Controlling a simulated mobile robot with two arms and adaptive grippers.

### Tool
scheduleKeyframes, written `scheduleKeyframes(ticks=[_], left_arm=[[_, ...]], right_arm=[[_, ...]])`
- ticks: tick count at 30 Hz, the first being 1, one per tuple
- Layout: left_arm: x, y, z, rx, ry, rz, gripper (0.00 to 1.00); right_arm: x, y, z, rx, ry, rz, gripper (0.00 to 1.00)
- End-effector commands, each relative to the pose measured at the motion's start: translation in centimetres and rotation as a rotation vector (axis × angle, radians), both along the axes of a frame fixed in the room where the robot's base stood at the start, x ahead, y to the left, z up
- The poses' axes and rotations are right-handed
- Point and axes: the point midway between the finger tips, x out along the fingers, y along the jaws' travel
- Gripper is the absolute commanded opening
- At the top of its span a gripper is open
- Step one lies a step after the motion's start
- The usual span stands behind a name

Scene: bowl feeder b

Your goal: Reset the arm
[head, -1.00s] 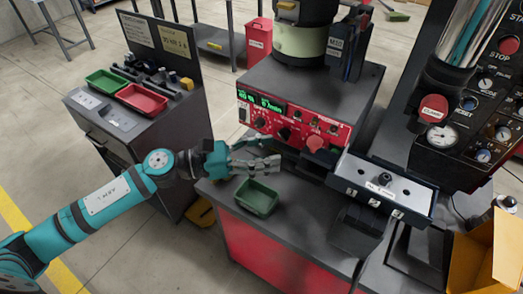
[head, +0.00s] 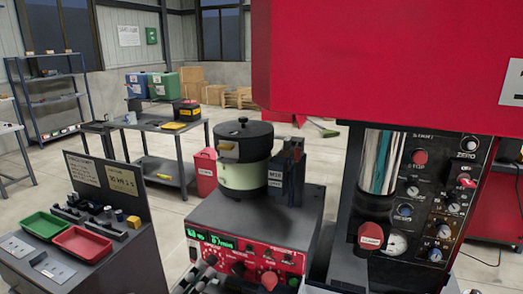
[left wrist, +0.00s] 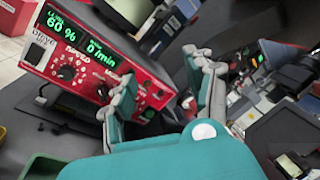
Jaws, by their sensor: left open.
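My left gripper (head: 200,273) shows only at the bottom edge of the head view, its grey fingers in front of the red control panel (head: 243,256) of the feeder. In the left wrist view the gripper (left wrist: 166,85) has its two fingers spread apart with nothing between them. Beyond them, the panel (left wrist: 90,55) shows a lit green display with "60 %" and "0 /min". The rest of my left arm is below the head view. My right gripper is not in view.
A green bin (left wrist: 40,166) lies close by at the lower left of the left wrist view. A bowl feeder (head: 243,150) stands on the control box. A side stand (head: 130,262) holds green and red trays. A press with dials (head: 425,190) stands at right.

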Motion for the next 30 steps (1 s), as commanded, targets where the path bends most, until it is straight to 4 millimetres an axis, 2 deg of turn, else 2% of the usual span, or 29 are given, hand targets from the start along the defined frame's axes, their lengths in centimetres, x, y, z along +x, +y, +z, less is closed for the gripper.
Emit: scheduleKeyframes(ticks=[1, 3, 5, 6, 9, 12, 18, 24, 25, 30], left_arm=[[-0.3, 1.6, -1.7, -0.19, 0.159, 0.105, 0.54], [-1.1, 4.1, -4.7, -0.444, 0.377, 0.263, 0.54], [-2.7, 5.8, -7.8, -0.656, 0.559, 0.403, 0.54], [-4.2, 6.8, -10.0, -0.786, 0.675, 0.498, 0.54], [-8.4, 8.0, -14.4, -1.042, 0.903, 0.707, 0.54], [-12.2, 8.3, -17.2, -1.208, 1.055, 0.868, 0.54], [-18.7, 7.9, -20.5, -1.422, 1.263, 1.131, 0.54], [-24.7, 6.9, -22.0, -1.565, 1.418, 1.371, 0.54], [-25.2, 6.8, -22.4, -1.577, 1.433, 1.398, 0.54], [-23.7, 6.7, -27.7, -1.552, 1.436, 1.406, 0.54]], right_arm=[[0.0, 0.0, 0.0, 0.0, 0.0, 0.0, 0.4], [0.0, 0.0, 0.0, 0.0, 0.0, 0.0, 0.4], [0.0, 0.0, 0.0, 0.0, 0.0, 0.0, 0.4], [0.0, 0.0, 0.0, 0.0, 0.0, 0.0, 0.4], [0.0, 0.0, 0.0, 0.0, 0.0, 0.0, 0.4], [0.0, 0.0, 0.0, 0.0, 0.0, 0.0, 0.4], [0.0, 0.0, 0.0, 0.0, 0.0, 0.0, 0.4], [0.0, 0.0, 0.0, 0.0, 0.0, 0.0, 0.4], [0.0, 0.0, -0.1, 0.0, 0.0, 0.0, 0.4], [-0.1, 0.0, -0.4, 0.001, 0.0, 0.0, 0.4]])
